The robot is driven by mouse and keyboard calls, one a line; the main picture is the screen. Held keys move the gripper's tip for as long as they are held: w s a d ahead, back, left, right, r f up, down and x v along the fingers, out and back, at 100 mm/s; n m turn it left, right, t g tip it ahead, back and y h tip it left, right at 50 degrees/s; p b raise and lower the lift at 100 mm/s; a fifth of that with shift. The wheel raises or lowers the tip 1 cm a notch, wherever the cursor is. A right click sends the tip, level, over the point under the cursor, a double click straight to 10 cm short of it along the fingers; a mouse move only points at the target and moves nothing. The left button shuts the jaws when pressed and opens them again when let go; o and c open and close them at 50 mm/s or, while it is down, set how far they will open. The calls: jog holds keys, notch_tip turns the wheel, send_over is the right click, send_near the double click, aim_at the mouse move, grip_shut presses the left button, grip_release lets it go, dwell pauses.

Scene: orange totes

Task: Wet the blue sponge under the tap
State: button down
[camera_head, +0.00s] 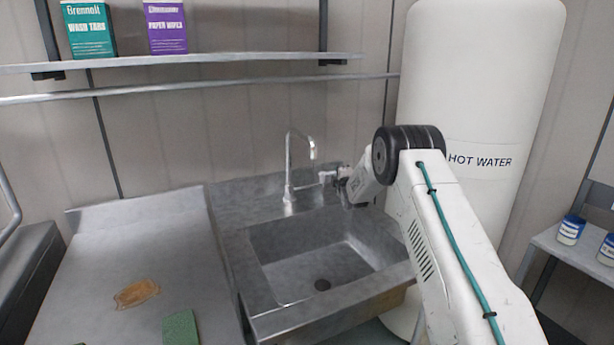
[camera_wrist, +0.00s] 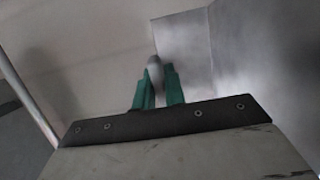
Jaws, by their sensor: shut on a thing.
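The metal tap (camera_head: 289,172) stands at the back of the steel sink (camera_head: 262,262), its spout curving over to the right. My gripper (camera_head: 328,178) is just right of the tap, level with its lower part. In the wrist view its green fingers (camera_wrist: 157,80) are close together on a small rounded grey piece (camera_wrist: 155,66), which looks like the tap's lever. I cannot make out water from the spout. No blue sponge shows in either view. A green sponge (camera_head: 180,328) lies on the left draining board.
The steel draining board (camera_head: 150,240) also has a brown stain (camera_head: 136,293). A white hot water tank (camera_head: 480,90) stands close behind my arm. A shelf (camera_head: 210,60) with two boxes hangs above. The sink basin looks empty.

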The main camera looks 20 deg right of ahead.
dwell(0.3)
jog(key=c, duration=1.5)
grip_release()
jog(key=shift+o, duration=0.2)
jog(key=shift+s, duration=0.1)
jog(key=shift+s+a, duration=0.25)
jog(key=shift+s, duration=1)
jog(key=shift+s+a, duration=0.25)
jog(key=shift+s, duration=1.05)
jog(key=shift+s+a, duration=0.25)
jog(key=shift+s, duration=1)
